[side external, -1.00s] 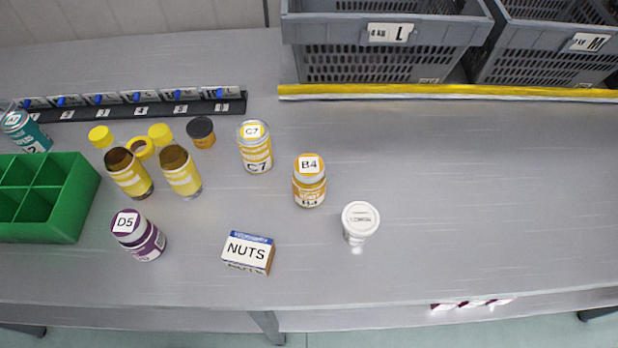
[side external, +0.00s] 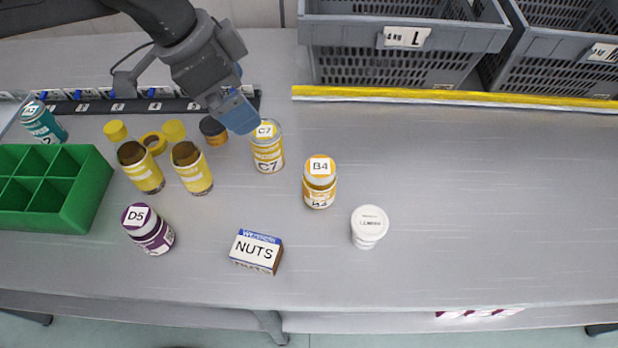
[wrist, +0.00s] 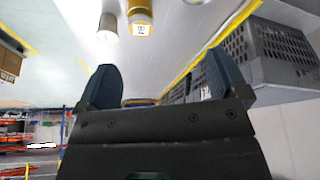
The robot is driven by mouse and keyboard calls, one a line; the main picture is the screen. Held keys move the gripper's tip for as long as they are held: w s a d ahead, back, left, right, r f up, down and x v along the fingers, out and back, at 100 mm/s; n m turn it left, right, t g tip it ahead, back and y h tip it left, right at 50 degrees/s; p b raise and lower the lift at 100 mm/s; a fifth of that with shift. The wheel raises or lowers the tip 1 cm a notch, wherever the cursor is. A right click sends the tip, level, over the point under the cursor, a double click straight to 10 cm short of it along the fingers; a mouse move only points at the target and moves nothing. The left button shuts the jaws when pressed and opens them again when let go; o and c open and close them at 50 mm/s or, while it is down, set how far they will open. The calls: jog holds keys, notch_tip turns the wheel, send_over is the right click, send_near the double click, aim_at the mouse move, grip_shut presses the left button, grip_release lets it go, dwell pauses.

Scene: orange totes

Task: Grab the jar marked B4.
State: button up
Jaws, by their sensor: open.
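The jar marked B4 (side external: 319,190) stands upright on the grey bench in the side view, with an orange-and-white label and a B4 tag on its lid. My gripper (side external: 238,110) is above the bench at the upper left of it, beside the C7 jar (side external: 267,152), apart from the B4 jar. In the wrist view, the two dark blue fingers of my gripper (wrist: 157,78) are spread with no jar held between them. A yellow-labelled jar (wrist: 140,12) shows at the top there; its tag is too small to read.
A white-lidded jar (side external: 368,228) stands right of B4, and a NUTS box (side external: 256,252) lower left. Grey crates (side external: 400,60) stand behind a yellow strip. The bench's right side is clear.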

jog(key=m+g, duration=0.1)
jog(key=m, duration=0.1)
send_near(319, 167)
jog(key=x, duration=0.6)
jog(key=shift+w+d+f, duration=0.15)
jog(key=shift+f, duration=0.15)
jog(key=shift+x, duration=3.1)
jog(key=c, duration=1.2)
jog(key=shift+c, duration=0.2)
jog(key=shift+r, duration=0.1)
